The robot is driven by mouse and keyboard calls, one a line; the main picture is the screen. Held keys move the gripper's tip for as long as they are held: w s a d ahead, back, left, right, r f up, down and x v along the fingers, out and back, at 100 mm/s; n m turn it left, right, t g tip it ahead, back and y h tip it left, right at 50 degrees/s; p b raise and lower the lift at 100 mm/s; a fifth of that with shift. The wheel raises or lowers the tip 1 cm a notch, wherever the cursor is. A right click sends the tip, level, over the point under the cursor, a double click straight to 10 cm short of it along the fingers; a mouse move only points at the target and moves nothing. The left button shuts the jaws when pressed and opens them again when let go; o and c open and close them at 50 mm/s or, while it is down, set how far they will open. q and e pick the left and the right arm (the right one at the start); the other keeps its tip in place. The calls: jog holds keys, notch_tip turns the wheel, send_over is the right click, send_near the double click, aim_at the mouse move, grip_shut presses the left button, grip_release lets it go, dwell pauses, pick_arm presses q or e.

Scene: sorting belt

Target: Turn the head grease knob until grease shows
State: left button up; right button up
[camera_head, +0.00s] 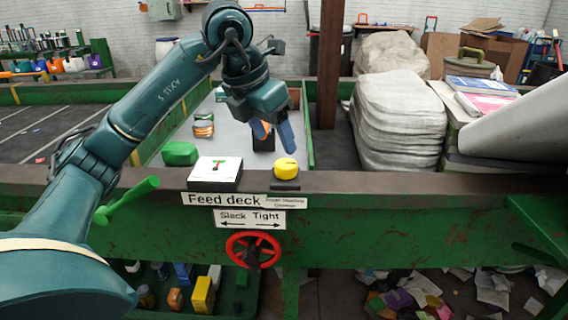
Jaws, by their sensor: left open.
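A round yellow knob (286,168) sits on a dark base on the front rail of the deck. A small white label (285,201) lies below it, its print too small to read for sure. My left gripper (275,138) hangs above and just behind the knob, with its blue fingers pointing down. It is open and apart from the knob. No grease shows around the knob. My right gripper is not in view.
A white box (215,171) with a red and green mark stands left of the knob. A red handwheel (254,249) is below the "Slack Tight" sign (250,218). A green lever (126,201) sticks up at the left. Wrapped bales (405,125) stand behind right.

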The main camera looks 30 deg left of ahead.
aim_at(285, 163)
pick_arm(q)
jog(key=x, duration=0.7)
jog(key=shift+w+f+b, duration=0.2)
jog(key=shift+b, duration=0.1)
jog(key=shift+c, duration=0.3)
jog(key=c, duration=0.9)
